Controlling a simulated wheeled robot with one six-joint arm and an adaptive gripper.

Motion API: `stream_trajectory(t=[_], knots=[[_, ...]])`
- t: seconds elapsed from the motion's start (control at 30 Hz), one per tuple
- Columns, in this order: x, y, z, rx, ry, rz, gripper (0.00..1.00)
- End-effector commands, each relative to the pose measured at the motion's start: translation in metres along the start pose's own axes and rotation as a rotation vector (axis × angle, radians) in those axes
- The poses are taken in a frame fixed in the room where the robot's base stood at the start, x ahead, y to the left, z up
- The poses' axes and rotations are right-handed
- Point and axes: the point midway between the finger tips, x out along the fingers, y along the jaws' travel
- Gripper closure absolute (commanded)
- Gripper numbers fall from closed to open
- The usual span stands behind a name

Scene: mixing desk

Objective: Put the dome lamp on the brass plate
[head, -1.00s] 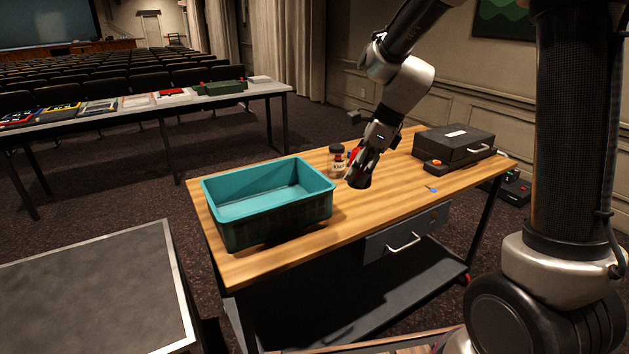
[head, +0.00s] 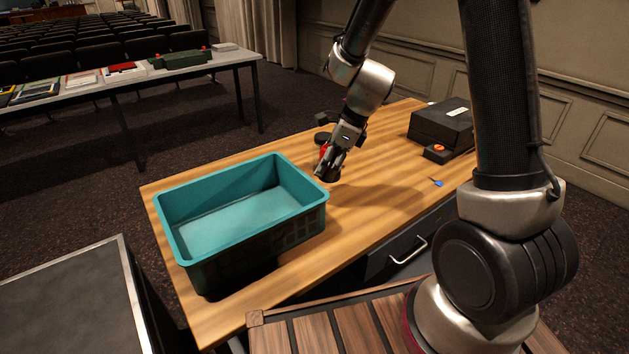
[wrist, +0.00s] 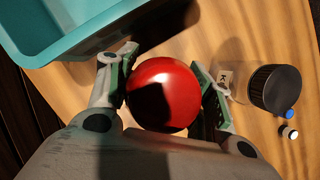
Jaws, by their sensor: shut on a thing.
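The dome lamp (wrist: 163,94) shows as a glossy red dome between my fingers in the wrist view. My gripper (wrist: 163,88) is shut on it, with one finger pad on each side. In the head view my gripper (head: 329,164) is over the wooden desk, just right of the teal bin. A bit of the red dome (head: 324,152) and a dark lower part show there; my fingers hide the rest. I cannot tell how far the lamp is above the desk. I cannot make out a brass plate in either view.
The teal bin (head: 175,227) stands left of my gripper. A black-lidded jar (wrist: 274,89) is close beside it. A black case (head: 443,124) and an orange-button box (head: 447,153) sit at the back right.

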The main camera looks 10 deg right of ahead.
Motion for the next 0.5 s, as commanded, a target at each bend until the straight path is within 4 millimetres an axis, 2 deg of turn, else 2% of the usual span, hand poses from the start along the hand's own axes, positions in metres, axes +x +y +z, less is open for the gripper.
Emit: stream_trajectory(t=[0.1,0.5], knots=[[0.018,0.000,-0.008,0.001,0.001,0.001,0.79],[0.063,-0.001,-0.026,0.000,0.000,0.000,0.79]])
